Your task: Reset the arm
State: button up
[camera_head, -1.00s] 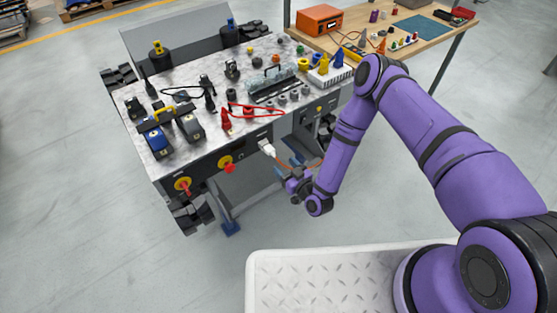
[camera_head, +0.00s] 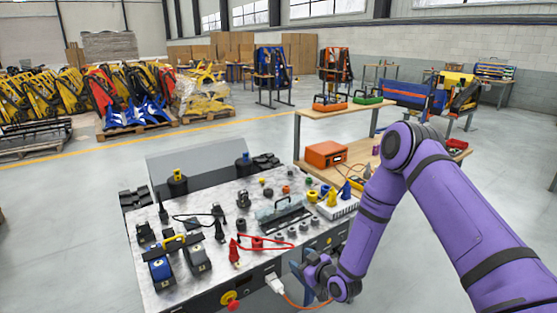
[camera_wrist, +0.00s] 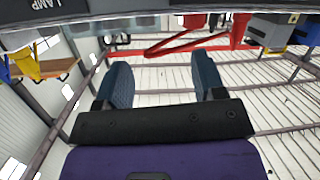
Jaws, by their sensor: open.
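My purple arm (camera_head: 430,190) reaches in from the right and bends down at the front right of the carrier bench (camera_head: 150,232). My gripper (camera_head: 294,268) is beside the bench's front face, near a white plug (camera_head: 275,284) with an orange cable. In the wrist view my gripper (camera_wrist: 163,75) has two dark blue fingers spread wide, with nothing between them. Whether the fingers touch the bench front cannot be told.
The bench top carries black and blue devices, knobs, a red lead (camera_head: 262,245) and a white socket strip (camera_head: 337,207). An orange box (camera_head: 325,154) stands on a wooden table behind. A red knob (camera_head: 231,303) sits on the bench front. Open floor lies left.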

jog(key=w+d+r+g+h, duration=0.1)
jog(key=w+d+r+h, duration=0.15)
jog(key=r, duration=0.65)
jog(key=w+d+r+g+h, duration=0.1)
jog(key=d+r, duration=0.3)
jog(key=r, duration=0.6)
jog(key=s+d+r+m+h, duration=0.1)
jog(key=s+d+r+h, duration=0.2)
jog(key=r, duration=0.4)
jog(key=s+d+r+m+h, duration=0.1)
jog(key=s+d+r+m, duration=0.1)
jog(key=s+d+r, duration=0.4)
jog(key=s+d+r+m+g+h, duration=0.1)
jog(key=s+d+r+m+g, duration=0.15)
jog(key=s+r, duration=0.5)
jog(key=s+d+r+m, duration=0.1)
jog(key=s+r, duration=0.1)
jog(key=s, duration=0.6)
jog(key=s+d+r+m+g, duration=0.1)
jog(key=s+d+r, duration=0.1)
jog(key=s, duration=0.6)
jog(key=s+d+r+m+g, duration=0.1)
jog(key=s+r, duration=0.3)
jog(key=s, duration=0.4)
jog(key=shift+s+d+r+m+h, duration=0.15)
jog(key=shift+s+d+m+h, duration=0.2)
jog(key=shift+h, duration=0.1)
jog(key=shift+w, duration=0.1)
